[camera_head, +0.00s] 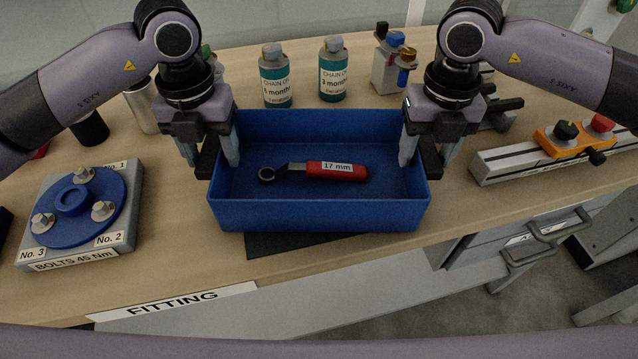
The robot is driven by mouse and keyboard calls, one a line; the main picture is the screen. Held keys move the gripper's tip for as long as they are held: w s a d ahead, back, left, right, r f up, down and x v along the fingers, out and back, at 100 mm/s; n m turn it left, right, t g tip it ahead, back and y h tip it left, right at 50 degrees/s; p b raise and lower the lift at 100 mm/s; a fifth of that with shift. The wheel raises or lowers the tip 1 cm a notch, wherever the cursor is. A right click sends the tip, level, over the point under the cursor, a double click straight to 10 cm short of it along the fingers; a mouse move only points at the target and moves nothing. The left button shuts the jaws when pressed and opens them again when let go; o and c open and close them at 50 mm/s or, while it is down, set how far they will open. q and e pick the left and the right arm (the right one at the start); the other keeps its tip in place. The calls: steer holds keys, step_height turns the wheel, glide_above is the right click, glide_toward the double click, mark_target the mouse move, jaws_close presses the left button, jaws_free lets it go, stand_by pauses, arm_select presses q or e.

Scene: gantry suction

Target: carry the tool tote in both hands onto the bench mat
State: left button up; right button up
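The blue tool tote (320,216) is in the middle of the head view, upright, with a red-handled ring spanner marked 17 mm (337,170) lying in it. Part of the dark bench mat (300,246) shows below the tote's front; the tote hides the rest. I cannot tell whether the tote touches it. My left gripper (211,160) is at the tote's left side, its fingers spread, one inside and one outside the wall. My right gripper (428,160) is spread likewise at the right side. Black handle-like pieces show between the fingers of each; firm contact is not visible.
A blue flange on a grey block (75,205) stands at the left. Chain oil bottles (276,78) (333,70) stand behind the tote. A rail with an orange clamp (570,140) is at the right. The wooden bench's front edge is close, with drawers (510,245) below.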

arm_select(q)
steer(key=shift+o, duration=0.2)
arm_select(e)
steer(key=shift+o, duration=0.2)
arm_select(q)
steer(key=shift+r, duration=0.15)
arm_select(e)
steer(key=shift+r, duration=0.2)
arm_select(q)
step_height(320, 180, up, 12)
arm_select(e)
step_height(320, 180, up, 12)
steer(key=shift+f, duration=0.1)
arm_select(q)
steer(key=o, duration=0.3)
steer(key=shift+o, duration=0.2)
stand_by(0.4)
